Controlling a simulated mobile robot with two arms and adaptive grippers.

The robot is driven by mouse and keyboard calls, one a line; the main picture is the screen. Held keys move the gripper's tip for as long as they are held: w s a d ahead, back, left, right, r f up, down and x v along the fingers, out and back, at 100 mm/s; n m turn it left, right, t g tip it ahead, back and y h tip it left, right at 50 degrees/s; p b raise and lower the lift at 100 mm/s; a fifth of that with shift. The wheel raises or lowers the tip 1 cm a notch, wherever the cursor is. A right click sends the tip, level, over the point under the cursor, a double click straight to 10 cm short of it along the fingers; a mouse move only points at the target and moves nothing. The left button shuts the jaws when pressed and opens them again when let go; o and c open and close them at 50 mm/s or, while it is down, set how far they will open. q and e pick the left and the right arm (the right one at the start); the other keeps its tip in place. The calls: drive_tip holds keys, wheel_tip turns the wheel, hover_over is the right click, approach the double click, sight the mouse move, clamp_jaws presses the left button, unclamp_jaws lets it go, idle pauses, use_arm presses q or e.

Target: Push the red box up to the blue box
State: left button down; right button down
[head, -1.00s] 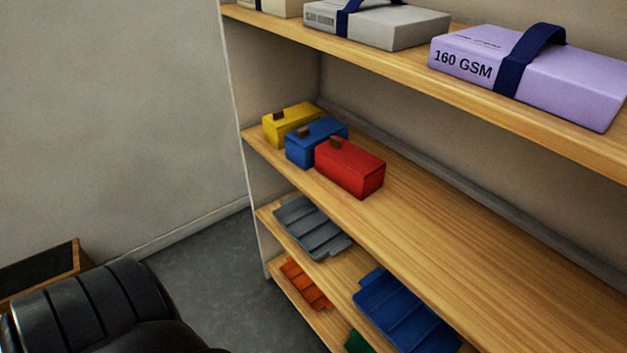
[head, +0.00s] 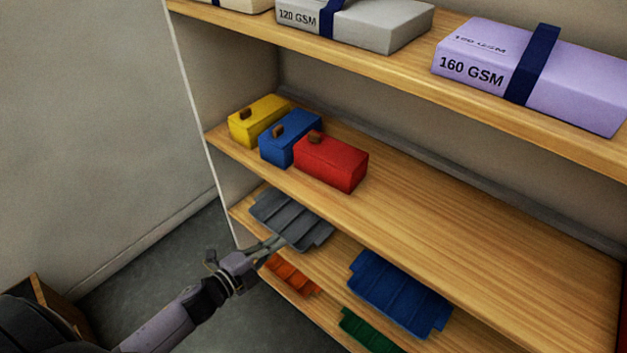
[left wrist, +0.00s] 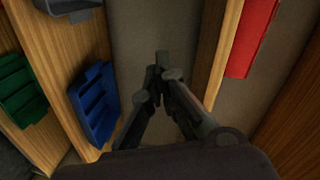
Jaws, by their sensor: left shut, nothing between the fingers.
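The red box (head: 332,163) sits on the middle shelf, to the right of the blue box (head: 283,148). They stand close, and I cannot tell whether they touch. Each has a brown tab on its top. The red box also shows at the upper right of the left wrist view (left wrist: 250,40). My left gripper (head: 282,239) is shut and empty. It is below the middle shelf's front edge, in front of the grey tray, apart from both boxes. In the left wrist view its fingertips (left wrist: 160,68) come together. My right gripper is not in view.
A yellow box (head: 256,124) stands left of the blue one. The middle shelf (head: 460,220) is bare right of the red box. Grey (head: 290,218), blue (head: 400,293), orange (head: 290,275) and green (head: 368,330) trays lie below. Paper packs (head: 530,75) lie above.

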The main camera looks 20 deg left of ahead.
sight(333, 179)
use_arm(q)
drive_tip(key=d+r+m+h, duration=0.3)
drive_tip(key=d+r+m, duration=0.2)
drive_tip(key=r, duration=0.7)
drive_tip(key=p+x, duration=0.3)
drive_tip(key=x, duration=0.6)
drive_tip(key=shift+r, duration=0.15)
drive_tip(key=w+p, duration=0.1)
drive_tip(key=w, duration=0.2)
drive_tip(key=shift+w+a, duration=0.15)
drive_tip(key=shift+w+a+f, duration=0.15)
drive_tip(key=shift+w+f, duration=0.05)
drive_tip(key=shift+w, duration=0.25)
drive_tip(key=shift+w+a+f+b, duration=0.1)
drive_tip(key=shift+w+a+b, duration=0.15)
drive_tip(key=shift+w+b, duration=0.5)
drive_tip(key=shift+w, duration=0.35)
drive_tip(key=shift+p, duration=0.3)
